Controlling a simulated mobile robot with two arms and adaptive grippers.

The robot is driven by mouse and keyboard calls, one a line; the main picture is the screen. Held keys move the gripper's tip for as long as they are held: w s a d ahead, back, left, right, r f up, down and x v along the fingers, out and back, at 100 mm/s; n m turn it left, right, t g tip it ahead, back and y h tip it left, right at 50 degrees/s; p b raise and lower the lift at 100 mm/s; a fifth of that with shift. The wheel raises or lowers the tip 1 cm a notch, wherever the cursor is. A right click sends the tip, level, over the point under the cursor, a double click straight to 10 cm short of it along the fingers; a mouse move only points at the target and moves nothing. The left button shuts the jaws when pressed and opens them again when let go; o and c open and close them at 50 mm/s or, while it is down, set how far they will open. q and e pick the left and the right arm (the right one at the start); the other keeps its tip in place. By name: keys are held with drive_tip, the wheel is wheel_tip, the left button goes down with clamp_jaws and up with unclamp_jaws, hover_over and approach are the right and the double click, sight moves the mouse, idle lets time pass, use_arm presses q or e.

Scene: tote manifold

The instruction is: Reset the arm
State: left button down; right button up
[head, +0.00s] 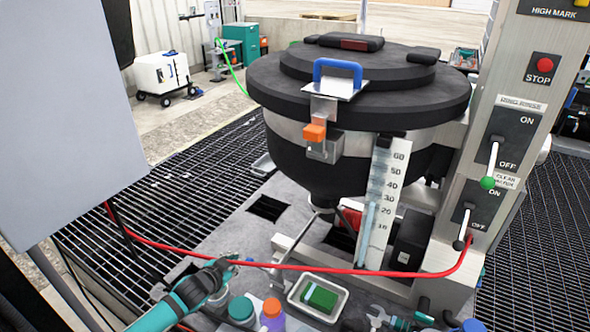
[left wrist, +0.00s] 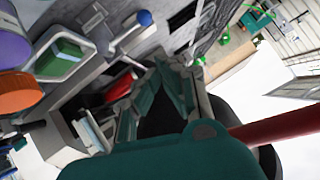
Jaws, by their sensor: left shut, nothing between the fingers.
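My left arm comes in from the bottom left of the head view. Its teal and grey gripper (head: 228,262) is shut and empty, above the front of the grey deck. In the left wrist view the fingers (left wrist: 165,90) are together with nothing held. A red hose (head: 330,269) runs across in front of the machine and passes close by the gripper. It also shows at the right of the left wrist view (left wrist: 280,125). I cannot tell whether hose and gripper touch. My right gripper is not clearly in view.
A dark-lidded round vessel (head: 350,110) with a blue handle (head: 337,72) stands behind. At right is a control column with a stop button (head: 543,66) and two switches. A tray with a green block (head: 319,296) and several bottles crowd the front. A grey panel (head: 60,110) blocks the left.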

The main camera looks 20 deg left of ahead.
use_arm(q)
drive_tip(key=s+d+f+g+h, duration=0.15)
drive_tip(key=s+d+g, duration=0.25)
drive_tip(key=s+d, duration=0.9)
drive_tip(key=s+d+r+n+g, duration=0.1)
drive_tip(key=s+d+r+g, duration=0.2)
drive_tip(key=s, duration=0.4)
drive_tip(key=s+d+r+g, duration=0.1)
drive_tip(key=s+d+r, duration=0.1)
drive_tip(key=s+d, duration=0.45)
wheel_tip(320, 180, down, 31)
drive_tip(key=s+a+g+b, duration=0.1)
drive_tip(key=s+b, duration=0.2)
drive_tip(key=s+a+f+g+b, duration=0.1)
drive_tip(key=s+a+f+b, duration=0.1)
drive_tip(key=s+f, duration=1.3)
drive_tip(key=shift+s+a+f+g, duration=0.2)
drive_tip(key=shift+a+f+g, duration=0.1)
drive_tip(key=shift+a+f, duration=0.2)
use_arm(e)
drive_tip(key=f, duration=0.5)
drive_tip(key=shift+d, duration=0.25)
